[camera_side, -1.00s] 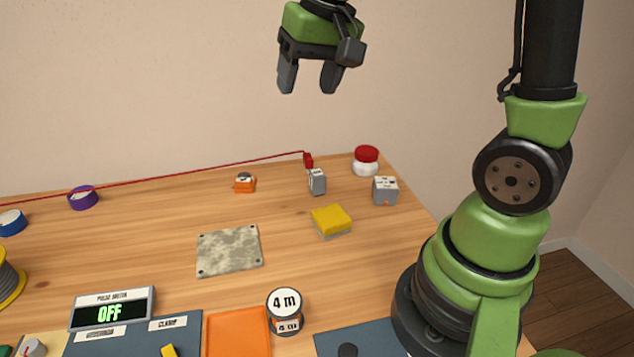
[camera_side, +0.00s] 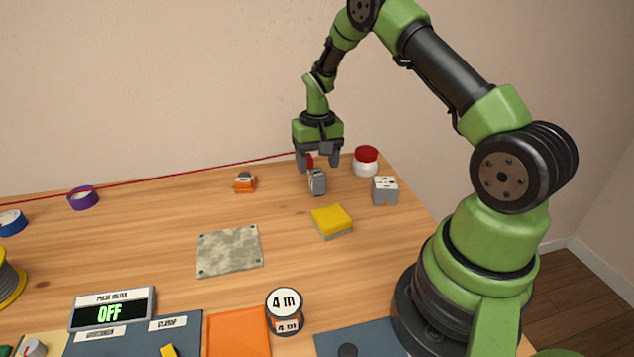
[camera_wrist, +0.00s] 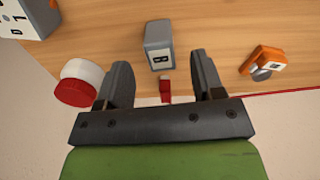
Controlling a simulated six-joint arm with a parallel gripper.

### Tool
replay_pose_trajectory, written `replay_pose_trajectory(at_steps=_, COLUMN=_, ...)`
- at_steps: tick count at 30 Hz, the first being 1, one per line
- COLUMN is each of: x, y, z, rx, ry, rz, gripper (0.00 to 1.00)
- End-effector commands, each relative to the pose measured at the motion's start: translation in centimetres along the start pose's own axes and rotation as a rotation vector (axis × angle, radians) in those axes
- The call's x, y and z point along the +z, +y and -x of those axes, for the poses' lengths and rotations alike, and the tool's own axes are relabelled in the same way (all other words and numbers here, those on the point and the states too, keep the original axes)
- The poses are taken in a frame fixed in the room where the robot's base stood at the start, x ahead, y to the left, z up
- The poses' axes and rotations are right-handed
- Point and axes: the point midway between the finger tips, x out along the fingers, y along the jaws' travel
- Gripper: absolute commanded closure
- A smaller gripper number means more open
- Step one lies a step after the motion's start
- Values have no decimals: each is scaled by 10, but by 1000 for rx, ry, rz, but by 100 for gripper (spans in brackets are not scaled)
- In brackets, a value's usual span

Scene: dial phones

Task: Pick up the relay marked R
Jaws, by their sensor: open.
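A small grey box-shaped relay (camera_side: 317,183) stands upright near the back edge of the table. In the wrist view the relay (camera_wrist: 157,46) has a white label with one sideways dark letter, too small to read surely as R. A second grey block (camera_side: 385,191) with a white printed top stands to its right. My gripper (camera_side: 319,167) is open and empty, just behind and above the first grey relay. In the wrist view my gripper (camera_wrist: 160,63) has its fingers apart, with the relay ahead of and between the fingertip lines; contact cannot be seen.
A red clip (camera_wrist: 165,89) on a red line lies between my fingers. A red-and-white jar (camera_side: 366,161) stands right, an orange item (camera_side: 244,183) left, and a yellow-topped block (camera_side: 331,221) in front. A mottled plate (camera_side: 229,251) lies mid-table, with bare wood around it.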

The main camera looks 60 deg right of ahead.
Motion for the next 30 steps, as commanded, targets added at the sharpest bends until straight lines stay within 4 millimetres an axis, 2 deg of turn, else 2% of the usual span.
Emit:
replay_pose_trajectory(at_steps=10, x=1, y=0, z=-47, rx=1, ry=0, rz=0, gripper=38)
replay_pose_trajectory(at_steps=19, x=0, y=0, z=-52, rx=0, ry=4, rz=-1, gripper=38)
replay_pose_trajectory(at_steps=20, x=0, y=0, z=-52, rx=0, ry=4, rz=-1, gripper=43)
replay_pose_trajectory(at_steps=24, x=0, y=0, z=-52, rx=1, ry=3, rz=0, gripper=75)
replay_pose_trajectory(at_steps=27, x=0, y=0, z=-52, rx=1, ry=3, rz=0, gripper=94)
replay_pose_trajectory(at_steps=30, x=0, y=0, z=-52, rx=1, ry=3, rz=0, gripper=94)
